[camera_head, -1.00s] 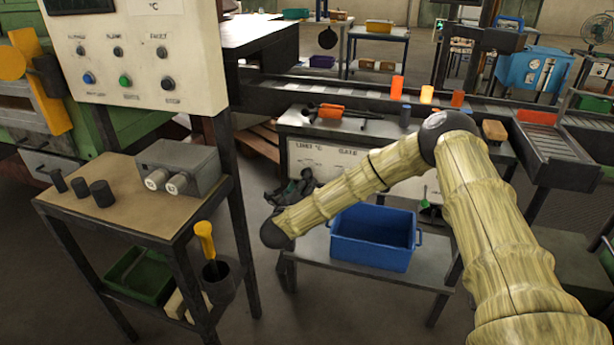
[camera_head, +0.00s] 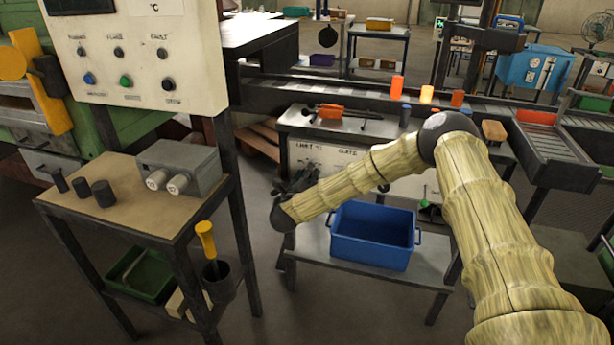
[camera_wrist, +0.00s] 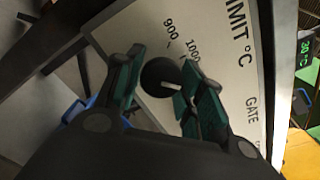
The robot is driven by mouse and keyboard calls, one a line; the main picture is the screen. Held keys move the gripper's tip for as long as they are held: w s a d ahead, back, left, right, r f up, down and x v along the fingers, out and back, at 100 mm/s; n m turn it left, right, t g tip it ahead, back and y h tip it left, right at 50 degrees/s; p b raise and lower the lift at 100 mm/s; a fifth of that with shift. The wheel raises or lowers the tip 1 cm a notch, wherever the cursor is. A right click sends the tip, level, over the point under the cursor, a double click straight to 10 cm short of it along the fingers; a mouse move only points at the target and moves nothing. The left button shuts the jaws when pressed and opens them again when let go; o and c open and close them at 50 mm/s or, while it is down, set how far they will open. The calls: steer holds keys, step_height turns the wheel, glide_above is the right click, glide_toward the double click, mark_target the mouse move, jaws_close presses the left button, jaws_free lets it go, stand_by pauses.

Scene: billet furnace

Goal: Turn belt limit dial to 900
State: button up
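The limit dial (camera_wrist: 158,76) is a round black knob with a white pointer line, on a pale panel (camera_wrist: 225,75) marked "LIMIT °C" in the wrist view. The marks 900 and 1000 show above the knob; the pointer lies toward the lower right, away from the 900 mark. Other marks are hidden by my fingers. My gripper (camera_wrist: 162,62) has its green-padded fingers on both sides of the knob, apart; I cannot tell whether they touch it. In the head view my gripper (camera_head: 300,183) is dark and small at the panel's left end (camera_head: 310,150), and the dial is hidden.
A blue crate (camera_head: 372,236) stands on the low shelf below the panel. A wooden-topped stand (camera_head: 135,215) with a grey box (camera_head: 180,165) is at left. Orange glowing billets (camera_head: 397,88) stand by the conveyor behind.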

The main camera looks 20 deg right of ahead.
steer(key=c, duration=0.4)
steer(key=shift+n, duration=0.3)
steer(key=n+b, duration=0.1)
steer(key=n, duration=0.2)
steer(key=shift+r+n, duration=0.1)
steer(key=shift+n, duration=0.3)
steer(key=n, duration=0.4)
steer(key=shift+n, duration=0.3)
steer(key=n, duration=0.4)
steer(key=shift+r, duration=0.15)
steer(key=shift+n, duration=2.5)
steer(key=shift+p, duration=0.3)
